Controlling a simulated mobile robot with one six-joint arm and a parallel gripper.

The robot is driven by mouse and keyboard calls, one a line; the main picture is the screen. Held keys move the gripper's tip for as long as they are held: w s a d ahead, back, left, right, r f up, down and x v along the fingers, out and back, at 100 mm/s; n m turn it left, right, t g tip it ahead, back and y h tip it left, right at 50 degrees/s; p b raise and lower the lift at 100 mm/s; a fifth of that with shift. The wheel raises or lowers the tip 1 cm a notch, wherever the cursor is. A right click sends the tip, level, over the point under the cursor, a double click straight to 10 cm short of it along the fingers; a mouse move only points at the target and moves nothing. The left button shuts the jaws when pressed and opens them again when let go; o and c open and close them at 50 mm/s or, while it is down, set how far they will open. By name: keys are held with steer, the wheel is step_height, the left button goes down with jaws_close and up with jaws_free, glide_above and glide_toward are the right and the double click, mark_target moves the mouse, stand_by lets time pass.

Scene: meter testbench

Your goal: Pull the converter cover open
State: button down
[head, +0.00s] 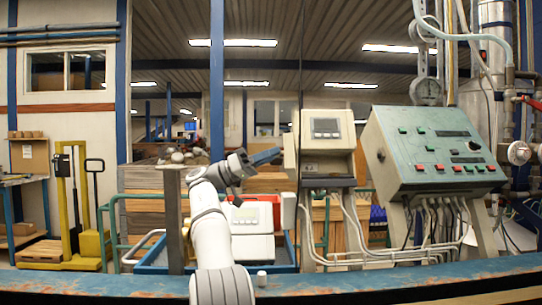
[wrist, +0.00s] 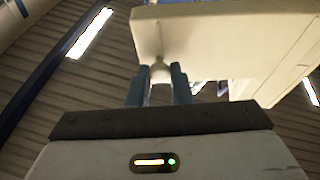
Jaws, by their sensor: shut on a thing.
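The converter (head: 325,140) is a beige box with a small grey display, right of centre in the head view. A narrow beige panel, seemingly its cover (head: 290,155), stands out at the box's left side; its exact angle is hard to tell. My gripper (head: 274,155) reaches it from the left. In the wrist view my gripper (wrist: 163,82) has its two blue fingers shut on a small pale knob (wrist: 160,70) on the underside of the beige cover (wrist: 205,35). The fingers hide part of the knob.
A green-grey control box (head: 432,150) with red and green buttons stands right of the converter. Cables and pipes run below both. A white device (head: 252,218) sits lower, behind my arm. A blue rail (head: 400,280) crosses the front.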

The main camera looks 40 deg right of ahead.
steer(key=c, duration=1.3)
jaws_free()
steer(key=shift+f, duration=0.1)
step_height(320, 180, up, 10)
steer(key=p, duration=0.7)
steer(key=shift+p, duration=0.35)
